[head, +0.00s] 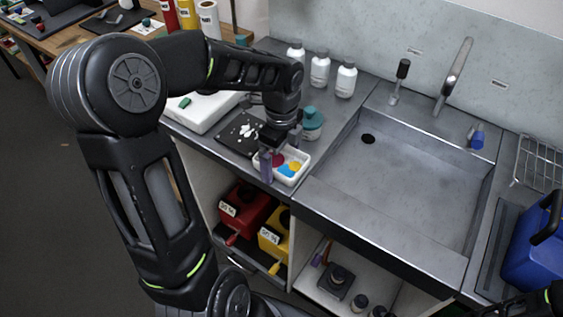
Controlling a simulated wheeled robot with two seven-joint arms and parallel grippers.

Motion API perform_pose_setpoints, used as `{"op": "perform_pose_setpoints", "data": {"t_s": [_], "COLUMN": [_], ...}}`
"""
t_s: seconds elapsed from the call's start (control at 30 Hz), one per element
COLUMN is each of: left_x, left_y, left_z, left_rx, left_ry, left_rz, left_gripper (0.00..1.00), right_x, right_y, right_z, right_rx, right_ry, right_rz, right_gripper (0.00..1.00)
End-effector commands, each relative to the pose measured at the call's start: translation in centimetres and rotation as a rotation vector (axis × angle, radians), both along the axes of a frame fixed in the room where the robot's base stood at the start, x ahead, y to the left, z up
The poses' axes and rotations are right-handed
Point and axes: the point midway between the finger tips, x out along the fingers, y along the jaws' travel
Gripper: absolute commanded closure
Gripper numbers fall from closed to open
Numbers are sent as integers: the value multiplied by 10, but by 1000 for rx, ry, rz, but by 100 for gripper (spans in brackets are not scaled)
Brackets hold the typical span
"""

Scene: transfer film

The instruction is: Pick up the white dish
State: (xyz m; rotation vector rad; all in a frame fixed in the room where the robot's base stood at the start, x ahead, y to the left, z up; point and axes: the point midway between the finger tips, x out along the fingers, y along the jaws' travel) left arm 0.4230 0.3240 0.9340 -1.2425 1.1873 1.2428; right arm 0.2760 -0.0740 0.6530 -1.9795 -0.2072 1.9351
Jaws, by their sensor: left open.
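The white dish (291,181) is a small rectangular tray at the front edge of the grey counter, left of the sink. Red, yellow and blue patches show inside it. My left gripper (268,167) is open and points down at the dish's left end. One finger hangs in front of the near left corner and hides part of the rim. I cannot tell whether the fingers touch the dish. My right gripper is not seen; only a dark piece of my right arm shows at the bottom right corner.
A black mat (236,136) with white pieces lies left of the dish, and a teal-capped jar (312,124) stands behind it. White bottles (346,79) line the back. The sink (400,190) is empty. A blue container (537,250) stands at the right.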

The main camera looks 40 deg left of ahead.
Motion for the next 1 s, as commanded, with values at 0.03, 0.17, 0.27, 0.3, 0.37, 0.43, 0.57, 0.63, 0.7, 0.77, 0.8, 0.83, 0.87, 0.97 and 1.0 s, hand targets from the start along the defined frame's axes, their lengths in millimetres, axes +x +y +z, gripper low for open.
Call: {"op": "perform_pose_setpoints", "data": {"t_s": [0.03, 0.17, 0.27, 0.3, 0.37, 0.43, 0.57, 0.63, 0.7, 0.77, 0.8, 0.83, 0.87, 0.97, 1.0], "left_x": [0, 0, 0, 0, 0, 0, 0, 0, 0, 0, 0, 0, 0, 0, 0], "left_y": [0, 0, 0, 0, 0, 0, 0, 0, 0, 0, 0, 0, 0, 0, 0], "left_z": [0, 0, 0, 0, 0, 0, 0, 0, 0, 0, 0, 0, 0, 0, 0], "left_rx": [0, 0, 0, 0, 0, 0, 0, 0, 0, 0, 0, 0, 0, 0, 0], "left_ry": [0, 0, 0, 0, 0, 0, 0, 0, 0, 0, 0, 0, 0, 0, 0], "left_rz": [0, 0, 0, 0, 0, 0, 0, 0, 0, 0, 0, 0, 0, 0, 0], "left_gripper": [0, 3, 11, 15, 20, 25, 36, 42, 47, 52, 56, 58, 61, 61, 61], "right_x": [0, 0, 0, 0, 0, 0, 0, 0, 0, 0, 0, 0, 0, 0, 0], "right_y": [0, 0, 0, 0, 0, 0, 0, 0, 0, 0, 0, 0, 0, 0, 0], "right_z": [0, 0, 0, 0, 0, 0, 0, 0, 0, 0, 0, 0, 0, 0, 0], "right_rx": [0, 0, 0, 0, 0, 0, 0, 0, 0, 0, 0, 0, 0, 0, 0], "right_ry": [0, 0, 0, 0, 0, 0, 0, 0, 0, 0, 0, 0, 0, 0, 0], "right_rz": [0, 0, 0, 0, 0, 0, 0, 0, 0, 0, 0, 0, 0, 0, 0], "right_gripper": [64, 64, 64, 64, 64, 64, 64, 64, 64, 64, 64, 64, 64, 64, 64]}}
